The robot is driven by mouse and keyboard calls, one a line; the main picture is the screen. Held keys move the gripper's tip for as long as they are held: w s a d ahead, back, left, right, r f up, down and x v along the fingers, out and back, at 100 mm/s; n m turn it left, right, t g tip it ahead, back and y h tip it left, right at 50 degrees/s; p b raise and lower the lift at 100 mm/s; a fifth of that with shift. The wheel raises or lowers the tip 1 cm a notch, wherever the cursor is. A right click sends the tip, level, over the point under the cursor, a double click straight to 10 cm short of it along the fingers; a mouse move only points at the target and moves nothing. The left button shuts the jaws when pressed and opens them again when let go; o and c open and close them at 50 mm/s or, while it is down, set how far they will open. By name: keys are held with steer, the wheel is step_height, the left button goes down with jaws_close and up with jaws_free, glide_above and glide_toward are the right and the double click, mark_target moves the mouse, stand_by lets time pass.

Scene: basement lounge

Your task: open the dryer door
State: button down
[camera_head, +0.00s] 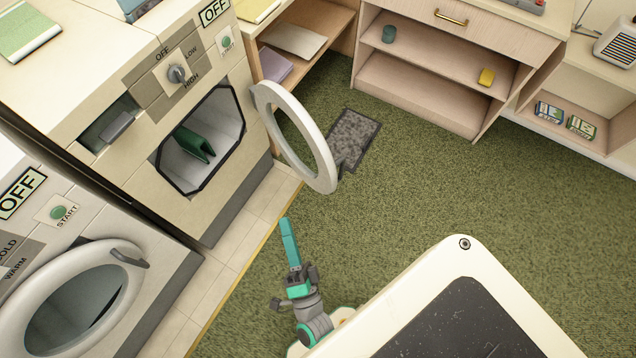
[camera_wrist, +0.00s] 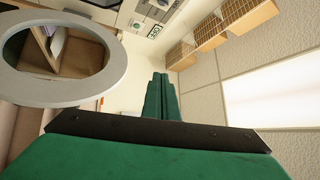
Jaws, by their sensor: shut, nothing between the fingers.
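The dryer (camera_head: 225,190) stands at the upper left in the head view, with an OFF/LOW/HIGH dial above its square opening. Its round white ring door (camera_head: 322,152) is swung well out to the right, leaving the opening exposed with a green item (camera_head: 196,144) inside. The door also shows at upper left in the wrist view (camera_wrist: 108,75). My gripper (camera_head: 285,224) is below the door in the head view, apart from it, with its teal fingers shut and empty. Its fingers show at centre in the wrist view (camera_wrist: 160,85).
A washer (camera_head: 150,300) with a closed round door stands at lower left. Low wooden shelves (camera_head: 415,90) with small items line the back. A dark grey mat (camera_head: 350,140) lies behind the dryer door. The green carpet to the right is clear.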

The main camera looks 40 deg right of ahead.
steer(key=w+d+f+m+g+h, duration=0.5)
steer(key=m+h, duration=0.3)
steer(key=m, duration=0.5)
steer(key=m+g+h, duration=0.2)
steer(key=m+g, duration=1.3)
steer(key=m, duration=0.6)
glide_toward(327, 178)
steer(key=d, duration=0.6)
steer(key=shift+w+d+f, duration=0.15)
steer(key=shift+w+d, duration=0.1)
